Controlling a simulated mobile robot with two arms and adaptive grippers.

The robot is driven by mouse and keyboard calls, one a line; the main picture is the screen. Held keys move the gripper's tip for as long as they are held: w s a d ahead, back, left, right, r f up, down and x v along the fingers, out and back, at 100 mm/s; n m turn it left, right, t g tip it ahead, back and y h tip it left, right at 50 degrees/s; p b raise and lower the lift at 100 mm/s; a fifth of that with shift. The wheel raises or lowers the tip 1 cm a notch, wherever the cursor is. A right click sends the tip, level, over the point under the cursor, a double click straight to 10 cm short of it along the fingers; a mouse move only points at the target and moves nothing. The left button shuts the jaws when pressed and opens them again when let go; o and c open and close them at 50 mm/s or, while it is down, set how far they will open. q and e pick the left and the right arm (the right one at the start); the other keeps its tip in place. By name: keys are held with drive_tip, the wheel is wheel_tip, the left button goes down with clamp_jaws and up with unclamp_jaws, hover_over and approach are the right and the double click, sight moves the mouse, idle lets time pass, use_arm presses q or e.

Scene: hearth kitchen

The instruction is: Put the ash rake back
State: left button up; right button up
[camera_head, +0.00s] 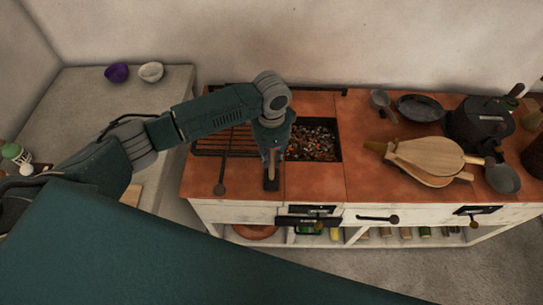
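My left gripper (273,156) points down over the front of the tiled hearth top (315,181), just left of the ember pit. A slim wooden handle (271,170), which looks like part of the ash rake, shows at its fingertips. A small dark flat piece (271,186) is at the handle's lower end; whether it is the rake's head or a rest is unclear. The gripper hides much of the tool, and whether its fingers are closed on it cannot be told. My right gripper is out of view.
The ember pit (318,140) lies just right of the gripper and a grill rack (220,142) to its left. Bellows (425,158), a pan (420,107) and a dark kettle (480,122) stand on the right. Two bowls (117,73) (151,72) sit on the left counter.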

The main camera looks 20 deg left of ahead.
use_arm(q)
drive_tip(key=shift+o, duration=0.6)
drive_tip(key=shift+r, duration=0.1)
drive_tip(key=shift+r, duration=0.2)
wheel_tip(320, 180, up, 12)
drive_tip(key=shift+f+b, duration=0.2)
drive_tip(key=shift+b, duration=0.65)
drive_tip(key=shift+r, duration=0.1)
